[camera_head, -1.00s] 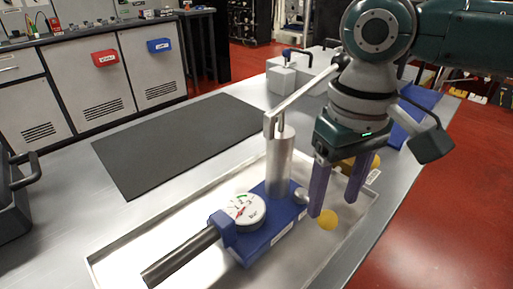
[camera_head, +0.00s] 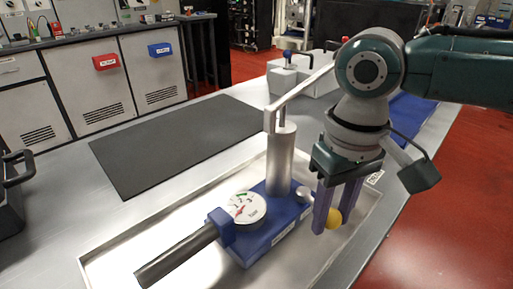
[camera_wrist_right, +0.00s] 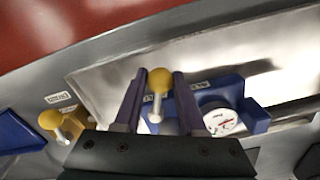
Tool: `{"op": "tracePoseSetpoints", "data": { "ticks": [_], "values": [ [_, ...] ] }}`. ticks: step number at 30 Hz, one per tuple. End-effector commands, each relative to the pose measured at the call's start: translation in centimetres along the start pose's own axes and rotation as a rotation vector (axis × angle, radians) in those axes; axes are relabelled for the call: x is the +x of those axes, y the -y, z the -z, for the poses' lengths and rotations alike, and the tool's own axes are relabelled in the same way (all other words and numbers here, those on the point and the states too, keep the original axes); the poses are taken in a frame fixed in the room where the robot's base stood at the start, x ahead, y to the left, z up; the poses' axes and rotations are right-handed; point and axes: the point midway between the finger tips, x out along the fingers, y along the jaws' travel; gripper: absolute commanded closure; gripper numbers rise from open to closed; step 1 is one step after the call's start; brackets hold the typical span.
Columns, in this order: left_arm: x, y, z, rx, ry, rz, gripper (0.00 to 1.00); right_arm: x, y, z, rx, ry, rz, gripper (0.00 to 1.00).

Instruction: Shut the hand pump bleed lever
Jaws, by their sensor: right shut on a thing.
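The blue hand pump (camera_head: 268,240) stands in a shallow metal tray, with an upright silver cylinder, a long handle and a round white dial gauge (camera_head: 243,207). The bleed lever's yellow knob (camera_head: 334,218) is at the pump's right end. My right gripper (camera_head: 327,214) points down with its purple fingers around the lever, shut on it. In the right wrist view the yellow knob (camera_wrist_right: 160,80) and its pale stem show between the two fingers (camera_wrist_right: 159,98). The fingers hide part of the lever in the head view. My left gripper is out of view.
The tray (camera_head: 88,268) lies on a grey bench. A dark mat (camera_head: 175,145) lies behind it. Grey blocks (camera_head: 285,80) stand farther back. The right wrist view shows a second yellow knob (camera_wrist_right: 50,120) on a yellow part at the left.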

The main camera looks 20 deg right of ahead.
Motion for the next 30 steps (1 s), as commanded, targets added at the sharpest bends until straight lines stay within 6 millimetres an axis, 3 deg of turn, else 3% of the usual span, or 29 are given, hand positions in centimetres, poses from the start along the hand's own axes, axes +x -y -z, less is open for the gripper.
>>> {"op": "tracePoseSetpoints", "data": {
  "ticks": [1, 7, 16, 30],
  "values": [
    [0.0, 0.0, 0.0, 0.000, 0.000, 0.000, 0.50, 0.0, 0.0, 0.0, 0.000, 0.000, 0.000, 0.78],
    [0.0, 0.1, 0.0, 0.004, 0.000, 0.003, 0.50, 0.0, 0.0, 0.0, 0.000, 0.000, 0.000, 1.00],
    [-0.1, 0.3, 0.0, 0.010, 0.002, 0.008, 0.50, 0.0, -0.1, 0.0, -0.011, 0.000, 0.000, 1.00],
    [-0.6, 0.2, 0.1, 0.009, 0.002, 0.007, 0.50, -0.1, -1.6, 0.2, -0.206, -0.001, -0.001, 1.00]
  ]
}}
